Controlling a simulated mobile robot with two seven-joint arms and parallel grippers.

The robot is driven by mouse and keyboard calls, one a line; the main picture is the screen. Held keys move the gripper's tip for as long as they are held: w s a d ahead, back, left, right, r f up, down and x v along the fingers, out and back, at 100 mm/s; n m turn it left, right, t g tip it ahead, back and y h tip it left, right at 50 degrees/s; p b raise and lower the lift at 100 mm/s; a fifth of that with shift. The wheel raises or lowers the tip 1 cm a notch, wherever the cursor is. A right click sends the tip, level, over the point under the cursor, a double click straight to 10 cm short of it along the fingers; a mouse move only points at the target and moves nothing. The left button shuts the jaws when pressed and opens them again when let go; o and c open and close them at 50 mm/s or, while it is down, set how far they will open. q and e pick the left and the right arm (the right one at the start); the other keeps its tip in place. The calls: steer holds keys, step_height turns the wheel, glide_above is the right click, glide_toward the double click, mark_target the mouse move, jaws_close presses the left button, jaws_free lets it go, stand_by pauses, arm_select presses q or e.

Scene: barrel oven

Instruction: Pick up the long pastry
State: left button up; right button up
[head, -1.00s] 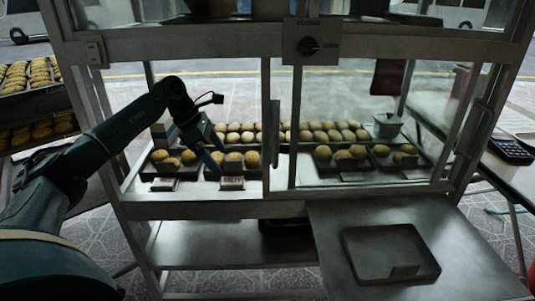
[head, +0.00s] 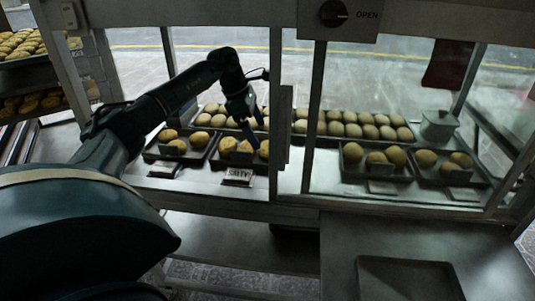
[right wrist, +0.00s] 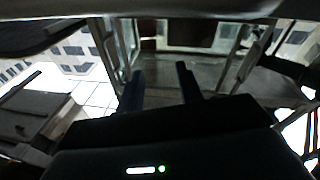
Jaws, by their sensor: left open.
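My left gripper (head: 250,130) reaches into the left part of the glass case. Its fingers point down over the dark tray (head: 217,158) behind a small white label. It is open, and no pastry shows between its fingers. Golden pastries (head: 228,146) lie in that tray just below and beside the fingers. They are small in the picture, and I cannot tell which one is the long pastry. The fingers partly hide the pastries behind them. In the right wrist view my right gripper (right wrist: 160,75) has its two dark fingers apart, with nothing between them.
A row of round buns (head: 352,130) lies along the back of the case. Other trays hold pastries at left and right. A vertical frame post (head: 276,110) stands close right of my left gripper. A metal pot (head: 437,126) stands at right. An empty tray (head: 410,262) lies on the front counter.

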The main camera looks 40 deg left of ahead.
mark_target(265, 146)
arm_select(q)
steer(key=b+x, duration=0.1)
steer(key=x, duration=0.2)
steer(key=b+x, duration=0.1)
steer(key=x, duration=0.2)
steer(key=shift+w+a, duration=0.15)
steer(key=shift+a, duration=0.05)
steer(key=shift+c, duration=0.4)
steer(key=c, duration=1)
